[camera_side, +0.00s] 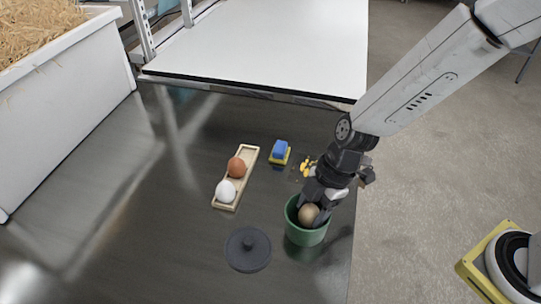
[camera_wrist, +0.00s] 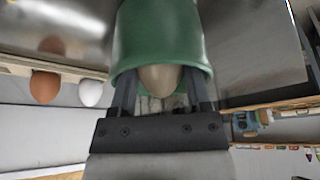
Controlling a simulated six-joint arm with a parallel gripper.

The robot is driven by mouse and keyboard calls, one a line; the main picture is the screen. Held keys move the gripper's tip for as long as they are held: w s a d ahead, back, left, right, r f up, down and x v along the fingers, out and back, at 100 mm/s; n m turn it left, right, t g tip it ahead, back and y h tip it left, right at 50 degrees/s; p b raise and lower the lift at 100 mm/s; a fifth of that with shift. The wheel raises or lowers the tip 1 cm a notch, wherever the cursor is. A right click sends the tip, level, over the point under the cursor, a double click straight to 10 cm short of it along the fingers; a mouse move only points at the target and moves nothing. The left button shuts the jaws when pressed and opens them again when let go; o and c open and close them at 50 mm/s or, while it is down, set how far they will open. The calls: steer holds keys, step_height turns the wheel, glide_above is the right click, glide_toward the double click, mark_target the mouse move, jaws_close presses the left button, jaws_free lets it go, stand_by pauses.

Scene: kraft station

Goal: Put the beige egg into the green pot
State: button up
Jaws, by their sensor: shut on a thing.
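The beige egg (camera_side: 308,214) is at the mouth of the green pot (camera_side: 307,236) in the side view, with my gripper (camera_side: 318,200) right above it. In the wrist view the egg (camera_wrist: 160,79) sits between the two fingers of my gripper (camera_wrist: 161,92), against the green pot (camera_wrist: 162,35) behind it. My gripper is shut on the egg. The egg's lower part is hidden by the pot's near rim in the side view, and I cannot tell whether it touches the bottom.
A wooden tray (camera_side: 250,154) holds a brown egg (camera_side: 237,167) and a white egg (camera_side: 226,191). A dark lid (camera_side: 248,250) lies left of the pot. A blue and yellow brush or sponge (camera_side: 280,152) and small yellow pieces (camera_side: 308,167) lie behind. The table's right edge is close to the pot.

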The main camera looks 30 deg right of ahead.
steer(key=shift+f, duration=0.3)
stand_by(0.5)
steer(key=o, duration=0.8)
steer(key=shift+o, duration=0.2)
steer(key=v, duration=0.7)
steer(key=shift+r, duration=0.35)
steer(key=shift+d, duration=0.25)
steer(key=s+d+f+m+t+h, duration=0.2)
steer(key=d+m+h, duration=0.2)
steer(key=d+m, duration=1.4)
steer(key=shift+d+t, duration=0.2)
steer(key=shift+t, duration=0.1)
